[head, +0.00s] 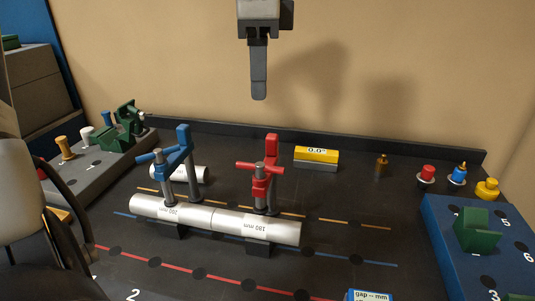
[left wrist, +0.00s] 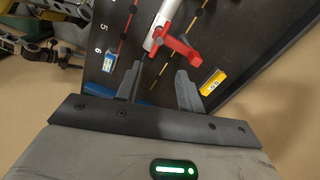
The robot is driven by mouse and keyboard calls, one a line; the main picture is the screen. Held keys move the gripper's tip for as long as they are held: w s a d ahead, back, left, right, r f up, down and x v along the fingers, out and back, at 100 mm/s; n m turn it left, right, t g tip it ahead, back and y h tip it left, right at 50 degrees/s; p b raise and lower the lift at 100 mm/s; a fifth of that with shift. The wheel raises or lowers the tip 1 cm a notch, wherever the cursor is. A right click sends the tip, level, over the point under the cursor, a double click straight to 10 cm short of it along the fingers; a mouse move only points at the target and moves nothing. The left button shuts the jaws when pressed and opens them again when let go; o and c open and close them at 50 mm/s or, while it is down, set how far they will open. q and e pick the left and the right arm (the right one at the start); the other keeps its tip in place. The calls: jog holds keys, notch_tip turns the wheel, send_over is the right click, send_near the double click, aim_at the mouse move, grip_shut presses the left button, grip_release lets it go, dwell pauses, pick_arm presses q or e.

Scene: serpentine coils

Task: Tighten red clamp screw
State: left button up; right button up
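The red clamp (head: 272,150) stands over the right part of a silver tube (head: 285,230), with its red T-handle screw (head: 257,167) toward me. In the left wrist view the red clamp (left wrist: 184,50) lies just beyond my fingertips. My left gripper (head: 259,96) hangs high above and behind the clamp in the head view, pointing down and apart from it. It is seen edge-on there. The left wrist view shows its two fingers (left wrist: 160,70) spread with nothing between them. How tight the screw is I cannot tell. My right gripper is not in view.
A blue clamp (head: 184,145) stands close left of the red one. A yellow gauge (head: 316,154) lies behind right. A blue block (head: 480,215) with a green piece is at right; a grey rack (head: 95,170) is at left. The black table's middle right is clear.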

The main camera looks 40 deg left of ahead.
aim_at(259, 164)
pick_arm(q)
notch_tip(259, 164, down, 14)
jog(key=shift+f+p, duration=0.25)
jog(key=shift+p, duration=0.3)
grip_shut()
